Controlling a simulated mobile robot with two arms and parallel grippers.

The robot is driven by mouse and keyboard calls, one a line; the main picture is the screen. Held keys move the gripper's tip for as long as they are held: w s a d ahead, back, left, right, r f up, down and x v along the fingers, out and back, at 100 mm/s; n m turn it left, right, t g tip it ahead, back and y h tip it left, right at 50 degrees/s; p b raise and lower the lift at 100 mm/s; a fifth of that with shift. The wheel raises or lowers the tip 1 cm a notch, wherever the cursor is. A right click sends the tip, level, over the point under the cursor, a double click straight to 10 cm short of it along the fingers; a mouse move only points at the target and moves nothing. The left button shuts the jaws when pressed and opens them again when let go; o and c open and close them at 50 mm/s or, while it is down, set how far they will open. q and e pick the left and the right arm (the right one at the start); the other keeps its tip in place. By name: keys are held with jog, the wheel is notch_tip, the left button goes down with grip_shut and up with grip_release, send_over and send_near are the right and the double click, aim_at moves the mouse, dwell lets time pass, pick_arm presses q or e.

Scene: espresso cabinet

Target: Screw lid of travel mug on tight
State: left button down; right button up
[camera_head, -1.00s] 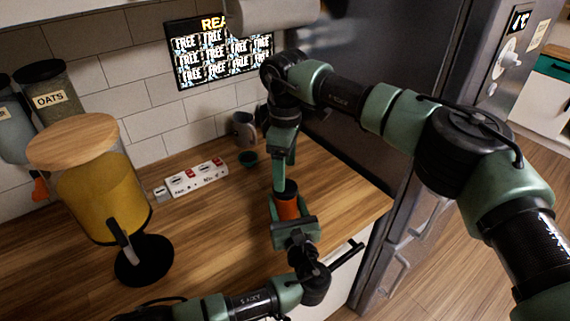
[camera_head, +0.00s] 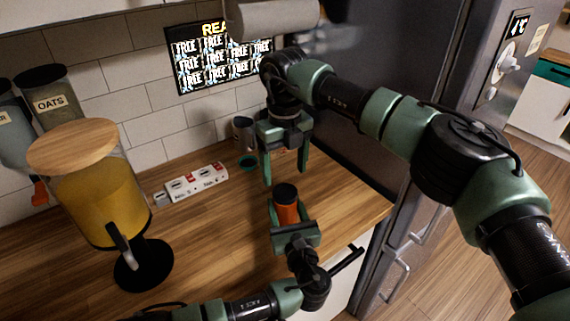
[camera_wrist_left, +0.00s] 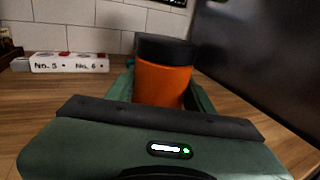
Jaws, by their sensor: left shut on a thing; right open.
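The travel mug (camera_head: 287,213) is orange and stands upright near the right end of the wooden counter. Its black lid (camera_head: 286,192) sits on top, and I cannot tell how tight it is. My left gripper (camera_head: 286,217) is shut around the mug's body from the front. In the left wrist view the orange mug (camera_wrist_left: 163,84) is between the fingers, with the black lid (camera_wrist_left: 166,48) level on it. My right gripper (camera_head: 285,174) points down, open and empty, above and slightly behind the lid, fingers spread apart.
A juice dispenser (camera_head: 95,195) stands at left. The fridge (camera_head: 400,160) borders the right side.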

aim_at(285, 191)
jog(key=n, duration=0.5)
jog(key=shift+r, duration=0.1)
jog(key=n, duration=0.4)
jog(key=shift+r+n, duration=0.15)
jog(key=shift+n, duration=0.25)
jog(key=n, duration=0.4)
jog(key=shift+r, duration=0.1)
jog(key=n, duration=0.5)
jog(key=shift+r, duration=0.1)
jog(key=shift+f, duration=4)
jog(key=shift+c, duration=0.3)
